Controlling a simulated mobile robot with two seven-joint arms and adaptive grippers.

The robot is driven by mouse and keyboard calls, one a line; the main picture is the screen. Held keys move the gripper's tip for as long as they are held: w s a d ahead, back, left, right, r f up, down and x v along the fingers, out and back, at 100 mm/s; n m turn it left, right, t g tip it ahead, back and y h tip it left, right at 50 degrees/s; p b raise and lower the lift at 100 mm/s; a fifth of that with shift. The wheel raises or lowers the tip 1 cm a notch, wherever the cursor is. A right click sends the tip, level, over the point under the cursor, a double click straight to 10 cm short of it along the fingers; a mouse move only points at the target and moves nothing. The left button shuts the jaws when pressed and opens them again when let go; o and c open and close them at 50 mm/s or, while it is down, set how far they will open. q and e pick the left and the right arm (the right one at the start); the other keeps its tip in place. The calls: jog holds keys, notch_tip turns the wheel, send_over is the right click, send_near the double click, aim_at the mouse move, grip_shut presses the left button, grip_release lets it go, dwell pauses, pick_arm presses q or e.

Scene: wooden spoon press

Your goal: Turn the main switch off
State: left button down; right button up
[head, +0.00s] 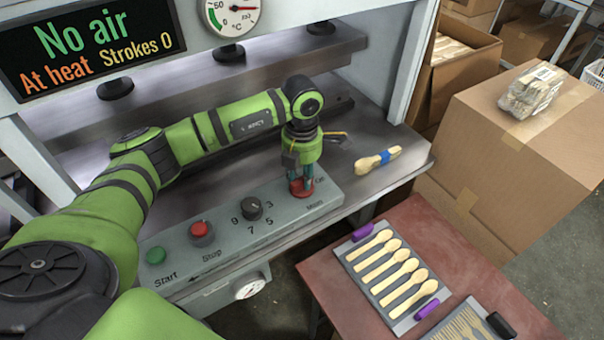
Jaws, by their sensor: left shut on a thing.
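The display (90,45) reads "No air", "At heat" and "Strokes 0". My right gripper does not show.
A black dial (252,207), a red stop button (202,230) and a green start button (156,256) share the panel. A tray of spoons (365,255) is on the red table (335,285). Cardboard boxes (530,150) stand right.

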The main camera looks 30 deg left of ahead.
pick_arm(q)
jog(key=n+b, duration=0.1)
jog(key=n, duration=0.2)
jog(key=shift+a+f+n, duration=0.1)
jog(key=shift+n, duration=0.2)
jog(key=n, duration=0.2)
jog(key=n+b, duration=0.1)
jog(key=n, duration=0.1)
jog(key=shift+s+a+n+b, duration=0.1)
jog(key=shift+s+n+b, duration=0.1)
jog(key=shift+n+b, duration=0.1)
jog(key=n, duration=0.4)
jog(key=shift+s+n+b, duration=0.1)
jog(key=shift+n+b, duration=0.2)
jog(key=shift+b, duration=0.05)
jog(key=shift+s+n, duration=0.15)
jog(key=shift+n, duration=2.05)
jog(key=c, duration=0.9)
grip_release()
jog(key=shift+c, duration=0.2)
jog(key=shift+r, duration=0.25)
